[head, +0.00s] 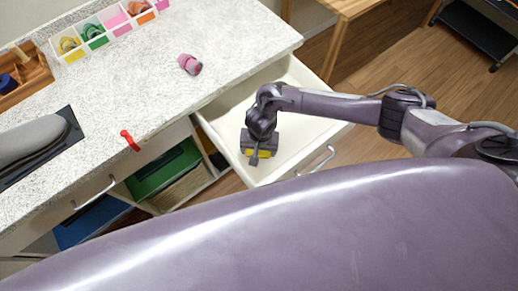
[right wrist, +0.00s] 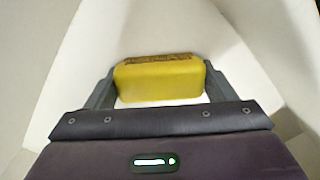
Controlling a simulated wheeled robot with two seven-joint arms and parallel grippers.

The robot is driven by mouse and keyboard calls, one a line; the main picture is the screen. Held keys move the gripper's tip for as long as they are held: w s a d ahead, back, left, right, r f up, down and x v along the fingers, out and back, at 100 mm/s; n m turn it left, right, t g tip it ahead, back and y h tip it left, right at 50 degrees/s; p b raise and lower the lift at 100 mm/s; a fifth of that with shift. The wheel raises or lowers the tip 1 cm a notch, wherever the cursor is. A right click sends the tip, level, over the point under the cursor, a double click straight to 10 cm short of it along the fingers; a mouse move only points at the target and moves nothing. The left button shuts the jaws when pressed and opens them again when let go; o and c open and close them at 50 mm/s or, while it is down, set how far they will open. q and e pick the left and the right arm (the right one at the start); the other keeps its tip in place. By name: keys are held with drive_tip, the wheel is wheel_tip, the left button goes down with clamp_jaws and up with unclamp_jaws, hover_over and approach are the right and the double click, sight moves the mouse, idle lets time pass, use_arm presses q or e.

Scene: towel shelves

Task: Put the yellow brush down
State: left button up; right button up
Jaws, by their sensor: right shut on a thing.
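The yellow brush (right wrist: 158,82) is between the two fingers of my right gripper (right wrist: 160,88) in the right wrist view. Its bristle edge, brownish, shows along its far side. In the head view the right gripper (head: 256,158) is inside the open white drawer (head: 297,78), and a bit of the yellow brush (head: 262,153) shows beneath it. My right gripper is shut on the brush. I cannot tell whether the brush touches the drawer floor. My left gripper is not in view.
The drawer's pale walls stand close around the gripper. The speckled counter (head: 150,75) holds a pink object (head: 190,64), a red object (head: 130,140), a grey shoe-like object (head: 32,138) and a divided white organizer (head: 73,55). Open shelves with a green item (head: 165,168) lie below.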

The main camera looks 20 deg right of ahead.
drive_tip(key=o, duration=0.8)
drive_tip(key=shift+s+f, duration=0.5)
drive_tip(key=o, duration=0.4)
drive_tip(key=shift+s+f, duration=0.1)
drive_tip(key=shift+d, duration=0.1)
drive_tip(key=shift+r, duration=0.35)
drive_tip(key=r, duration=0.4)
drive_tip(key=r+p, duration=0.1)
drive_tip(key=r, duration=0.3)
drive_tip(key=r+p, duration=0.1)
drive_tip(key=r, duration=0.3)
drive_tip(key=shift+w+d+r, duration=0.2)
drive_tip(key=shift+w+r, duration=0.15)
drive_tip(key=shift+a, duration=0.1)
